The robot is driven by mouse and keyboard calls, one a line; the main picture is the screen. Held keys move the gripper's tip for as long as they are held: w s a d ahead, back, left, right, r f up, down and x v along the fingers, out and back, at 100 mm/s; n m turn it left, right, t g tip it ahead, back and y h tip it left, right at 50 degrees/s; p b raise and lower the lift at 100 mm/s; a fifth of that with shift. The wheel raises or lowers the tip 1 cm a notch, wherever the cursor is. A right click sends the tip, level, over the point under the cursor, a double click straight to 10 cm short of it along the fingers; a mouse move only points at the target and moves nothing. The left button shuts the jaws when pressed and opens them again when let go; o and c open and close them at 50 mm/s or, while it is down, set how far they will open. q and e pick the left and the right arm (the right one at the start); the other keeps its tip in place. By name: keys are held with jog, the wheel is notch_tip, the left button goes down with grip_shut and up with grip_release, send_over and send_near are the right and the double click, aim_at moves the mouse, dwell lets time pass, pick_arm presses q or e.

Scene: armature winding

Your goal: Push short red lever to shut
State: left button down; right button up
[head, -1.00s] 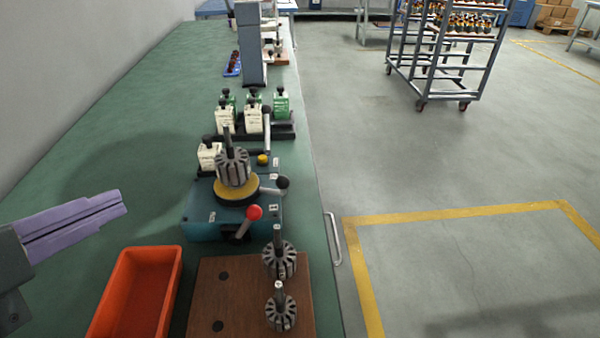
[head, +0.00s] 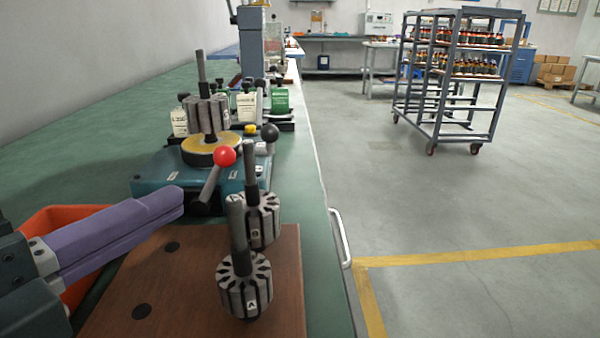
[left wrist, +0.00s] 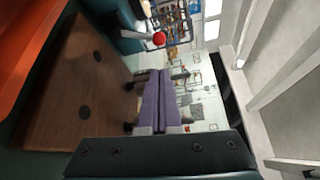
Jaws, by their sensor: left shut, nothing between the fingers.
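The short lever with a red ball knob (head: 225,156) stands tilted up at the front of the teal winding fixture (head: 160,176). Its red knob also shows in the left wrist view (left wrist: 159,39). An armature core (head: 207,116) sits upright on the fixture's yellow disc. My left gripper (head: 181,203) has purple fingers, shut and empty. It is in front of and left of the red lever, apart from it in the head view. Its fingers also show in the left wrist view (left wrist: 165,76). My right gripper is not in view.
A longer lever with a black knob (head: 269,132) stands right of the red one. Two armature cores (head: 246,287) stand on the brown board (head: 180,290). An orange bin (head: 62,222) is partly hidden behind my left arm. Open floor lies to the right.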

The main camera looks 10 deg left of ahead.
aim_at(222, 164)
pick_arm(q)
jog(key=shift+w, duration=0.1)
jog(key=b+x, duration=0.1)
jog(key=x, duration=0.8)
jog(key=shift+w+d+b, duration=0.15)
jog(key=shift+w+b, duration=0.15)
jog(key=shift+w, duration=0.1)
jog(key=shift+s+a+r+n+t, duration=0.1)
jog(key=shift+a+r+n+t, duration=0.1)
jog(key=shift+a+n, duration=0.15)
jog(key=shift+s+a+r+n+t, duration=0.1)
jog(key=shift+a+r+n+t, duration=0.1)
jog(key=shift+n, duration=0.25)
jog(key=shift+a+n, duration=0.2)
jog(key=shift+n, duration=0.1)
jog(key=shift+s+a+r+n+t+h, duration=0.1)
jog(key=shift+s+a+n+t+h, duration=0.05)
jog(key=shift+a+n+t, duration=0.3)
jog(key=shift+s+a+r+n+t+h, duration=0.15)
jog(key=shift+a+n+t, duration=0.1)
jog(key=shift+n, duration=0.3)
jog(key=shift+s+a+r+n+t, duration=0.15)
jog(key=shift+a+n+t, duration=0.35)
jog(key=shift+n, duration=0.3)
jog(key=shift+a+r, duration=0.2)
jog(key=shift+a, duration=0.3)
jog(key=shift+s+a+f+p, duration=0.1)
jog(key=shift+s+a+p, duration=0.1)
jog(key=shift+a+p, duration=0.25)
jog(key=shift+a, duration=0.15)
